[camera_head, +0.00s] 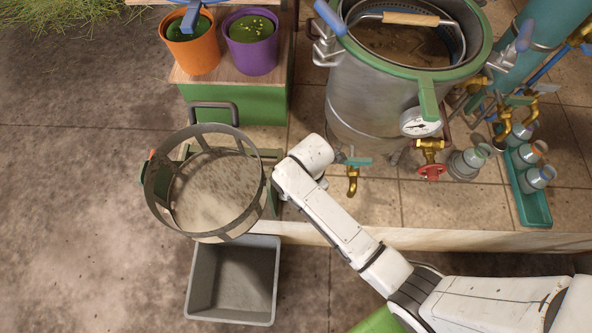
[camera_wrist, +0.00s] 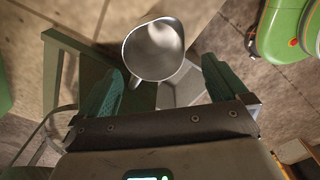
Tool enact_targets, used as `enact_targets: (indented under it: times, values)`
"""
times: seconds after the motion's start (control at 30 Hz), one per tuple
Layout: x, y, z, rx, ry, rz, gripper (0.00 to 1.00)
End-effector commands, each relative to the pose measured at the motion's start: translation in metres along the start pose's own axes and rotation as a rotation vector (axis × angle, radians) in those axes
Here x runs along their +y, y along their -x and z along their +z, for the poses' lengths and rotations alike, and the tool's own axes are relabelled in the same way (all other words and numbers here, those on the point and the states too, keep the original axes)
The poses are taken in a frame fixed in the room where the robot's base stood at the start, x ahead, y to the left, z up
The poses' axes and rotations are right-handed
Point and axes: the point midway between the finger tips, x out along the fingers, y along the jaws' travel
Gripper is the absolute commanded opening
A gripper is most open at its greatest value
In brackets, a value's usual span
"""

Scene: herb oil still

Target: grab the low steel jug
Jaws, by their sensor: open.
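A steel jug (camera_wrist: 153,48) with a spout shows in the upper middle of the wrist view, seen from above. My gripper (camera_wrist: 162,65) is open, with one green finger to the left of the jug and the other to the right. The jug lies in the gap between them in the picture, its lower edge near the fingertips. I cannot tell how far below the fingers it is. In the head view my gripper is hidden behind my white wrist, and I do not make out the jug there.
A round mesh sieve (camera_head: 155,205) on a green stand is left of my wrist, above a grey bin (camera_head: 235,318). The large steel still (camera_head: 365,95) with gauge and taps stands behind. Orange (camera_head: 193,55) and purple (camera_head: 252,58) pots stand back left. A teal tray (camera_head: 535,213) holds small vessels at right.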

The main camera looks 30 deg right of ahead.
Motion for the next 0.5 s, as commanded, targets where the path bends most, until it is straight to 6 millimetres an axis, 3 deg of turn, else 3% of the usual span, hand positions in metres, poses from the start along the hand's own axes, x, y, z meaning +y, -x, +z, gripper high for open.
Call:
enact_targets:
  times: [0.5]
  values:
    - [0.003, -0.055, -0.002, 0.001, 0.040, -0.003, 1.00]
